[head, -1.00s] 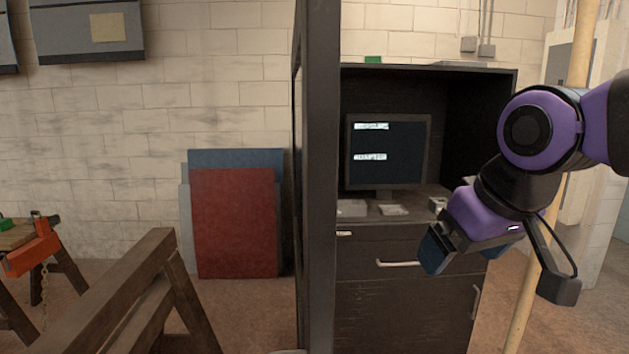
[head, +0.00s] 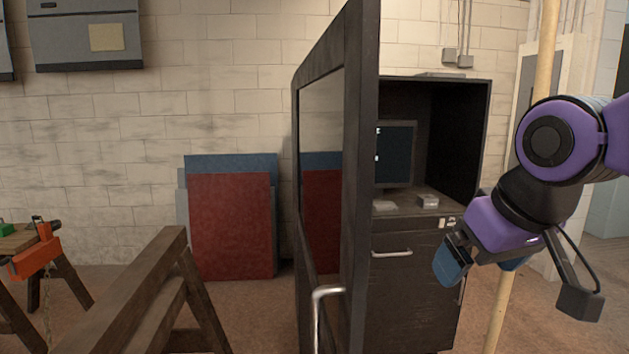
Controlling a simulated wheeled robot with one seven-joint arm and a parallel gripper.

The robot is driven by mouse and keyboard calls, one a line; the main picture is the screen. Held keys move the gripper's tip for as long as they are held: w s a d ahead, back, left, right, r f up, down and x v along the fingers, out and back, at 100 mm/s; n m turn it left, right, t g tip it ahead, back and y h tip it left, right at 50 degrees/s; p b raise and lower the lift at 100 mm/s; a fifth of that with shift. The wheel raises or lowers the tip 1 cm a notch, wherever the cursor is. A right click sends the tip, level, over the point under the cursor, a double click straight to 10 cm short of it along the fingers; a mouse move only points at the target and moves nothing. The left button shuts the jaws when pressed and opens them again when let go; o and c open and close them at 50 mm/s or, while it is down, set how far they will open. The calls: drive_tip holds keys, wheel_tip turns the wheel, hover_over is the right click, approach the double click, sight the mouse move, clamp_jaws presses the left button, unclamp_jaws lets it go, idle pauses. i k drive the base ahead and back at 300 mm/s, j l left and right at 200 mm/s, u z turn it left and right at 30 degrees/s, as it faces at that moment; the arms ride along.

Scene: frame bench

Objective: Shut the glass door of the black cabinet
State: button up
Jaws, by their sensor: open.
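The black cabinet (head: 460,130) stands right of the middle, with a dark monitor (head: 397,155) inside and a drawer front with a metal handle below. Its glass door (head: 361,170) stands wide open toward me, its dark frame hiding the cabinet's left part. The pane (head: 322,180) shows the wall and panels in it. A metal handle (head: 322,298) is low on the door's left-facing side. My gripper (head: 512,275) is open and empty, right of the door and in front of the cabinet's right side, apart from the door.
A wooden sawhorse (head: 140,290) stands at the front left, with an orange clamp (head: 32,260) on a bench farther left. Red and blue panels (head: 230,225) lean on the back wall. A pale pole (head: 530,120) rises behind my arm. Floor is free between sawhorse and door.

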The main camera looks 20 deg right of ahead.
sight(336, 89)
drive_tip(key=k+j+z, duration=0.15)
drive_tip(key=j, duration=0.3)
drive_tip(key=k+j+z, duration=0.15)
drive_tip(key=j, duration=1.1)
drive_tip(key=i, duration=0.05)
